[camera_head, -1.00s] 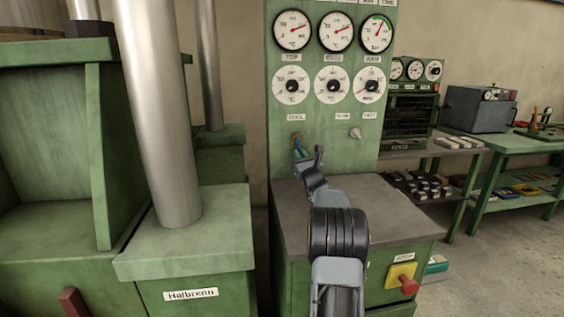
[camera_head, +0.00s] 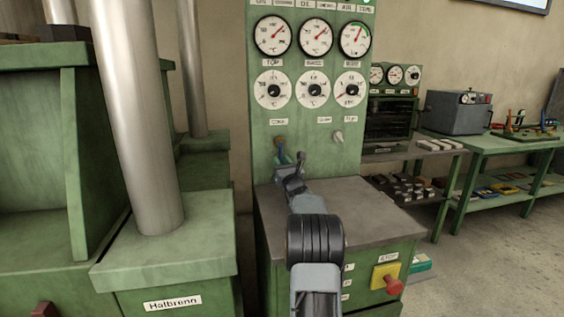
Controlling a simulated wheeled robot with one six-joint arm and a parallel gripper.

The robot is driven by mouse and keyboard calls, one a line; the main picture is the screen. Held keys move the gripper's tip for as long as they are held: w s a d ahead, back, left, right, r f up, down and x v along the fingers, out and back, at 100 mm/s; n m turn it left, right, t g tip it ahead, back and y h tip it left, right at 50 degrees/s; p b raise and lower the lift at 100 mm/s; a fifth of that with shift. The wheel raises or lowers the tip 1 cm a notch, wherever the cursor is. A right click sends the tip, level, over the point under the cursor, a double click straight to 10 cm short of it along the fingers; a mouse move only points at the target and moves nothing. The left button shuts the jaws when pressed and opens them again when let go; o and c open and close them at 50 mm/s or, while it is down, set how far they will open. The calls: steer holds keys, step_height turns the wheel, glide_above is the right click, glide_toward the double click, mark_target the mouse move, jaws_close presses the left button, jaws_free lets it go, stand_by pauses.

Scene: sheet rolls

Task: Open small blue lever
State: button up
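The small blue lever (camera_head: 283,155) sits low on the left side of the green gauge panel (camera_head: 262,130), on a brownish round mount. It is small and partly hidden by my gripper, so its exact angle is hard to tell. My gripper (camera_head: 292,164) is right at the lever, close in front of the panel and just above the grey tabletop. One dark finger points up to the right of the lever. I cannot tell whether the fingers touch the lever or how far apart they are.
A pale knob (camera_head: 338,136) is on the panel right of the lever. Gauges and dials fill the panel above. The grey tabletop (camera_head: 385,220) is bare. A red button on a yellow box (camera_head: 388,279) is on the cabinet front. A thick metal pipe (camera_head: 140,120) stands at left.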

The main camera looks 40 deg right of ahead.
mark_target(281, 150)
steer(key=shift+o, duration=0.5)
steer(key=shift+r, duration=0.75)
steer(key=r, duration=0.2)
steer(key=r+p, duration=0.1)
steer(key=shift+s+a, duration=0.1)
steer(key=shift+s, duration=0.15)
steer(key=s+a+r, duration=0.8)
steer(key=s+r, duration=0.1)
steer(key=s, duration=0.2)
steer(key=shift+p, duration=0.35)
steer(key=shift+s+d, duration=0.1)
